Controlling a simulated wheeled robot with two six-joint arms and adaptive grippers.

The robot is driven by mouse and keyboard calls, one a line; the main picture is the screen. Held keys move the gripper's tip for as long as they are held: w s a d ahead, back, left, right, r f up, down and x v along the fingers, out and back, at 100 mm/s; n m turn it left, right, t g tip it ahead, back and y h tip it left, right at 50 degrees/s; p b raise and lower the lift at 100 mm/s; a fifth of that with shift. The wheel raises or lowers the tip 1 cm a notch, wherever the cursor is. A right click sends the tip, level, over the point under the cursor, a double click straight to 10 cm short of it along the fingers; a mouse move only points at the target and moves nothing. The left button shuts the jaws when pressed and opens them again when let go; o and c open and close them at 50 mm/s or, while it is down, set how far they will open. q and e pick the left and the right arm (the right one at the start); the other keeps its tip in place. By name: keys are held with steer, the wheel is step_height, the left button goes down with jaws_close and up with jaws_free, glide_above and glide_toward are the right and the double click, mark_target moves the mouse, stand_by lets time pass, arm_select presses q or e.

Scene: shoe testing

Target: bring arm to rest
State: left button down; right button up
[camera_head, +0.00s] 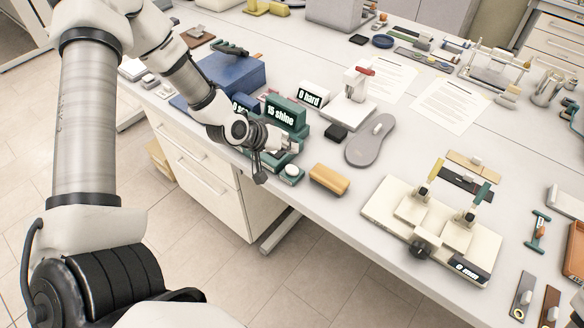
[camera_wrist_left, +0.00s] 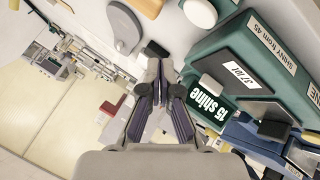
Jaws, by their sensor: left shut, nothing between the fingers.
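My left arm (camera_head: 88,130) comes in from the left of the head view and bends down to the bench front. My left gripper (camera_head: 276,142) is beside the green box marked "15 shine" (camera_head: 286,112). In the left wrist view, the gripper (camera_wrist_left: 160,75) has its fingers together with nothing held. The green box with the "15 shine" label (camera_wrist_left: 208,105) is to the right of the fingers there. Whether the gripper touches anything is not clear. My right gripper does not show.
A yellow-brown block (camera_head: 329,179), a grey insole (camera_head: 371,140) and a white two-station fixture (camera_head: 432,228) stand on the bench near its front edge. A blue case (camera_head: 232,72) is behind the forearm. The floor (camera_head: 290,290) before the bench is clear.

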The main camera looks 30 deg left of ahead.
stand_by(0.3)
arm_select(q)
steer(key=s+d+f, duration=0.1)
steer(key=f, duration=0.1)
steer(key=s+d+f+g, duration=0.1)
steer(key=s+f, duration=0.1)
steer(key=s+d+f+g, duration=0.1)
steer(key=s+f, duration=0.1)
steer(key=shift+s+d+m, duration=0.25)
steer(key=shift+d+m, duration=0.1)
steer(key=shift+m, duration=0.05)
steer(key=s+d+f+m+g+y, duration=0.25)
steer(key=s+f, duration=0.35)
steer(key=s, duration=0.5)
steer(key=s+d+f+m+g+y, duration=0.1)
steer(key=s+d+f+g, duration=0.3)
steer(key=s, duration=0.8)
step_height(320, 180, down, 9)
steer(key=a+b, duration=0.1)
steer(key=b, duration=0.7)
steer(key=shift+w+a, duration=0.15)
steer(key=shift+w, duration=0.15)
steer(key=shift+w+f, duration=0.1)
steer(key=shift+f, duration=0.1)
